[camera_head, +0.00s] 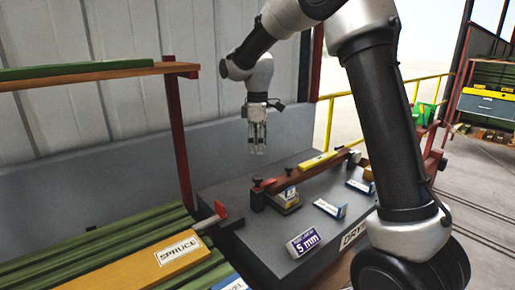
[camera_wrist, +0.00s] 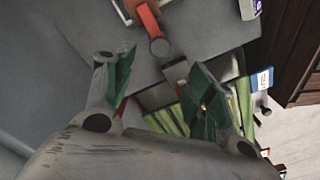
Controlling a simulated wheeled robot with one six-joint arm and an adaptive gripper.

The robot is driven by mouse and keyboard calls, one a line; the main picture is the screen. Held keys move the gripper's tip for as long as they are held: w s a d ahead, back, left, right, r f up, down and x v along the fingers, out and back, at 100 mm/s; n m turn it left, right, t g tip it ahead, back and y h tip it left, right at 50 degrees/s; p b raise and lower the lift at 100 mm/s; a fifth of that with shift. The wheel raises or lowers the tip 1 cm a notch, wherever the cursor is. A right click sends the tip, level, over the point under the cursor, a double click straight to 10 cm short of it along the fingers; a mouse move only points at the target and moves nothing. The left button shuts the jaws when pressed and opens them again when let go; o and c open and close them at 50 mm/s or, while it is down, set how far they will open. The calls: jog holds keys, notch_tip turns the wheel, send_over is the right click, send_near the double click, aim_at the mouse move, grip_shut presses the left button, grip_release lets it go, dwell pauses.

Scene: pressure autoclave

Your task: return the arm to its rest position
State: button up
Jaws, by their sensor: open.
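My gripper (camera_head: 257,148) hangs pointing down over the back part of the grey bench (camera_head: 225,203), in front of the grey wall. It is open and I see nothing between its fingers. In the wrist view my gripper (camera_wrist: 160,76) shows two green-padded fingers spread apart. No marker of a rest position is visible.
A red-brown bar (camera_head: 305,173) with a yellow strip (camera_head: 318,160) lies across the bench. Green boards and a "SPRUCE" plank (camera_head: 150,262) lie at left, below a shelf (camera_head: 95,73) on a red post (camera_head: 180,140).

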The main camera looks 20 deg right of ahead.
jog(key=s+d+r+m+t, duration=0.1)
jog(key=s+d+m, duration=0.3)
jog(key=s, duration=0.7)
jog(key=s+d+r+m+t, duration=0.2)
jog(key=s+d+m, duration=0.3)
jog(key=s, duration=0.6)
jog(key=s+d+r+m+t, duration=0.1)
jog(key=s+d+r+m, duration=0.3)
jog(key=s, duration=0.7)
jog(key=shift+d+m, duration=0.3)
jog(key=shift+d, duration=0.55)
jog(key=shift+s, duration=0.1)
